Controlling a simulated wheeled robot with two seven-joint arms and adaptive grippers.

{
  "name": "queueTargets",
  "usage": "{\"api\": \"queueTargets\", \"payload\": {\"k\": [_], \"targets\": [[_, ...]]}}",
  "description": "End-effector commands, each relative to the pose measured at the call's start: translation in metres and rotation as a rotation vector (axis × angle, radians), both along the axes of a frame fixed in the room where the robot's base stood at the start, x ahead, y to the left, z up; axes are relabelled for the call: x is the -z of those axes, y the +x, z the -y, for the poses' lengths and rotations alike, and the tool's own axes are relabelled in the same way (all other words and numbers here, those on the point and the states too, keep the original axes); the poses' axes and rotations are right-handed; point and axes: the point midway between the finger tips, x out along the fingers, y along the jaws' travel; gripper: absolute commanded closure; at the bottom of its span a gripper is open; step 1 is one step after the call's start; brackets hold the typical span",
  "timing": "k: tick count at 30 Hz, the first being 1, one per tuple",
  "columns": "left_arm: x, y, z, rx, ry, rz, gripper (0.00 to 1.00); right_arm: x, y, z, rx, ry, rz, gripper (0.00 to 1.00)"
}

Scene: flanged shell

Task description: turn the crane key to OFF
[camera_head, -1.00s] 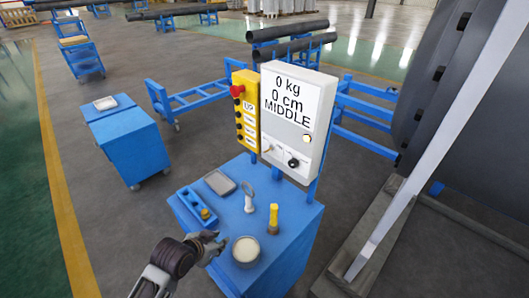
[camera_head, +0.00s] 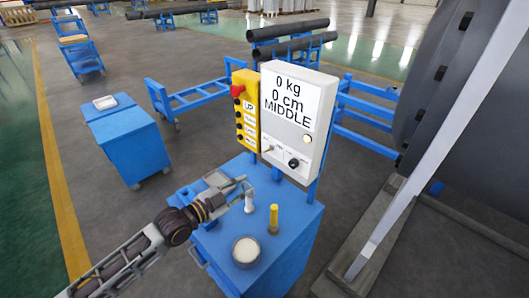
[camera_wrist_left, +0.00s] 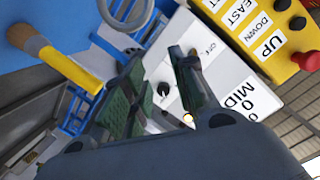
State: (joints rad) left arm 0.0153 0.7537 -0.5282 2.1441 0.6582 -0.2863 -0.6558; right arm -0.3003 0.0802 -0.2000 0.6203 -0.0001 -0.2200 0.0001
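The white control box (camera_head: 290,120) stands at the back of the blue cart and reads "0 kg 0 cm MIDDLE". Its lower panel carries a black knob (camera_head: 293,162) and a small switch or key (camera_head: 268,150); I cannot tell clearly which is the crane key. In the left wrist view the black knob (camera_wrist_left: 163,89) shows between the fingers, with "OFF" lettering on the panel. My left gripper (camera_head: 243,187) is open and empty, with green finger pads (camera_wrist_left: 160,90). It is over the cart, in front of the box and apart from it. My right gripper is not in view.
A yellow pendant (camera_head: 246,110) with a red button is left of the display. A grey beam rises at the right.

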Motion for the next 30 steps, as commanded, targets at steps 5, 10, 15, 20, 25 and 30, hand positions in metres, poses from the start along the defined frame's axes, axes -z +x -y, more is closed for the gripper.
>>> {"api": "queueTargets", "payload": {"k": [5,10,15,20,25,30], "targets": [[-0.023,0.011,-0.009,0.030,-0.003,0.122,0.73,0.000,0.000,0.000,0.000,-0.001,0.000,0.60],[-0.038,0.017,-0.016,0.039,-0.013,0.193,0.73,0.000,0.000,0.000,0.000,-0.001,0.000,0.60],[-0.043,0.019,-0.019,0.040,-0.016,0.220,0.73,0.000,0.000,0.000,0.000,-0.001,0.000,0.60],[-0.043,0.019,-0.019,0.040,-0.017,0.220,0.73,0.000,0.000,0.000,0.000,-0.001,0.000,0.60],[-0.043,0.019,-0.019,0.040,-0.017,0.220,0.73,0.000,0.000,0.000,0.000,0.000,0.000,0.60],[-0.043,0.021,-0.017,0.039,-0.017,0.220,0.73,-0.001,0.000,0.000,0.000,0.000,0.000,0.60]]}}
